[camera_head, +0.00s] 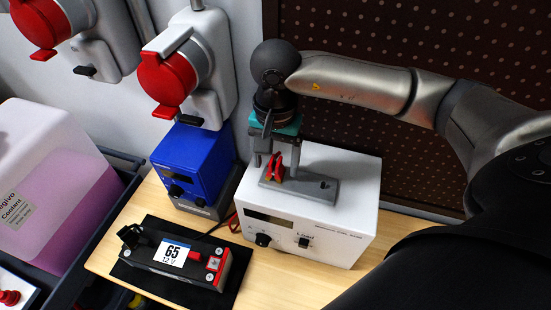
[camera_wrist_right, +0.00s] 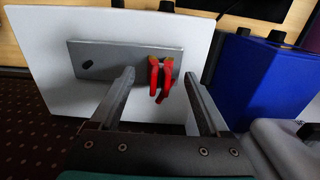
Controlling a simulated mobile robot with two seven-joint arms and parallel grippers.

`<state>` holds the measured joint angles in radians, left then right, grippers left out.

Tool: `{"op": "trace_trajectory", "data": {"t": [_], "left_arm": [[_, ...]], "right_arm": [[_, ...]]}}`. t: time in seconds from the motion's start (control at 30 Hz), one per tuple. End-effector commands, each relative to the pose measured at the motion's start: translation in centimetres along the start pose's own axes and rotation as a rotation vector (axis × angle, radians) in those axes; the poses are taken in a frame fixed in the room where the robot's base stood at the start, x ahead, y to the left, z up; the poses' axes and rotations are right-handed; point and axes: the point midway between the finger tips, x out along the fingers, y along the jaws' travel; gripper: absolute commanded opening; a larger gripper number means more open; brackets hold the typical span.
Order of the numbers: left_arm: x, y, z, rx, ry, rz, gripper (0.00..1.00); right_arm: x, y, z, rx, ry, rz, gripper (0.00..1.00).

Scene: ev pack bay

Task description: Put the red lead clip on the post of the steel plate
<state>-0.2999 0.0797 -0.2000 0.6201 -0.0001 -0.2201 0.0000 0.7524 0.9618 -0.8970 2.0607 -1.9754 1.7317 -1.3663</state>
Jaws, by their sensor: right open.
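The red lead clip (camera_head: 276,166) stands at the left end of the grey steel plate (camera_head: 310,190), which lies on top of a white box. I cannot tell whether the clip grips a post there. My right gripper (camera_head: 277,168) is open above the plate, with its fingers on either side of the clip. In the right wrist view the clip (camera_wrist_right: 160,78) lies between the two open fingers (camera_wrist_right: 158,82), apart from both, over the plate's edge (camera_wrist_right: 110,58). A small dark spot marks the plate's other end. My left gripper is not in view.
The white box (camera_head: 340,235) has knobs on its front. A blue unit (camera_head: 190,160) stands to its left. A black battery (camera_head: 175,258) labelled 65 lies on a dark mat in front. A pink coolant jug (camera_head: 60,190) is far left. A perforated panel (camera_head: 420,60) rises behind.

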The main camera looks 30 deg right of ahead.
Motion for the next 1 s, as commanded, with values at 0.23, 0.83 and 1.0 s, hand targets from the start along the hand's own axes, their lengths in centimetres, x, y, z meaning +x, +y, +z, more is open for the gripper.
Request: {"op": "trace_trajectory", "data": {"t": [0.23,0.83,1.0], "left_arm": [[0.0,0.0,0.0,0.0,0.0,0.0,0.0],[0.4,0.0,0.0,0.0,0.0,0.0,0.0],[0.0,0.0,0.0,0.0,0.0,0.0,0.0]], "right_arm": [[-0.2,0.0,0.0,0.0,0.0,-0.001,0.79],[-12.0,-0.1,-0.1,-0.001,0.003,-0.004,0.79],[-14.2,0.0,-0.1,0.0,0.003,-0.002,0.79]]}}
